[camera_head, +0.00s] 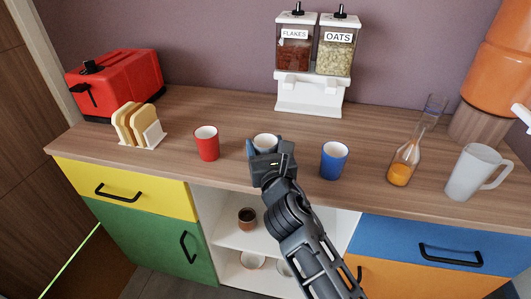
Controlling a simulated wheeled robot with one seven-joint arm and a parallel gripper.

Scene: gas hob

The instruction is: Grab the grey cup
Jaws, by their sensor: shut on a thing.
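The grey cup (265,141) stands on the wooden counter between the red cup and the blue cup. Only its rim and white inside show; my gripper hides most of its body. My gripper (264,154) reaches in from the front, with its fingers shut on the cup. The cup looks upright. I cannot tell whether its base touches the counter.
A red cup (207,144) stands to the left and a blue cup (334,160) to the right. Behind is a cereal dispenser (311,92). A carafe (402,165) and a grey pitcher (470,174) stand at right. A toast rack (140,128) and red toaster (118,80) are at left.

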